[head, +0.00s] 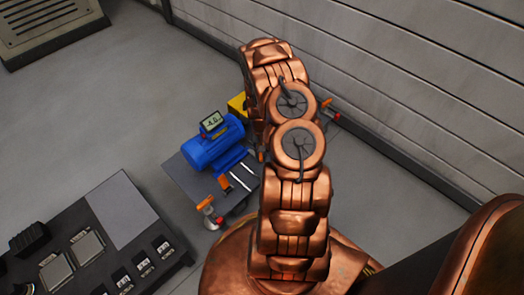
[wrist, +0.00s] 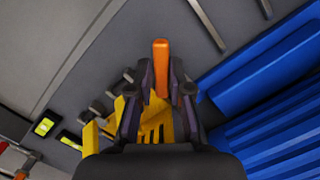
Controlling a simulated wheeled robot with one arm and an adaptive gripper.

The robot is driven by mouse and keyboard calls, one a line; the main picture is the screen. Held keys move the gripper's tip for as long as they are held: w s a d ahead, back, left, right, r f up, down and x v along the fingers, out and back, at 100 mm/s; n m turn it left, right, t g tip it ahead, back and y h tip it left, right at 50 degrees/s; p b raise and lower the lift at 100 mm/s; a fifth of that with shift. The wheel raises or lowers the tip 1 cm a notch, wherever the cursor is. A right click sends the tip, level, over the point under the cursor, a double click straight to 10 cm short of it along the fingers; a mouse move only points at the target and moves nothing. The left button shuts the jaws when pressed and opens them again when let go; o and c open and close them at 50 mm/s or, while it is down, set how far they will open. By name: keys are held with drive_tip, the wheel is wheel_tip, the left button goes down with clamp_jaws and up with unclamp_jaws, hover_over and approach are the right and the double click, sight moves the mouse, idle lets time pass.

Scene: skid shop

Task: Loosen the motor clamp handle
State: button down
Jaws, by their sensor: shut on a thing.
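The orange handle (wrist: 160,55) stands upright in the wrist view, between the fingertips of my gripper (wrist: 161,75). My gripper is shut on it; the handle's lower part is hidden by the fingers. The blue motor (head: 208,150) sits on a dark grey skid plate (head: 193,187) in the head view. Its blue ribbed side (wrist: 265,75) shows on the right of the wrist view, beside the gripper. In the head view my arm hides my gripper and the held handle.
A yellow part (head: 238,105) stands behind the motor and shows below the fingers in the wrist view (wrist: 104,130). Other orange handles (head: 205,202) are at the skid's near corner and far right (head: 327,103). A dark control console (head: 95,245) stands at lower left.

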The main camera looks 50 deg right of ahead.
drive_tip(key=shift+s+n, duration=0.3)
drive_tip(key=shift+n, duration=0.4)
drive_tip(key=shift+r+n+p, duration=0.15)
drive_tip(key=shift+n+p, duration=0.45)
drive_tip(key=shift+p, duration=0.3)
drive_tip(key=shift+d+f+n+h+p, duration=0.1)
drive_tip(key=shift+f+n+h+p, duration=0.15)
drive_tip(key=shift+n+p, duration=0.4)
drive_tip(key=shift+w+r+n, duration=0.1)
drive_tip(key=shift+n, duration=0.15)
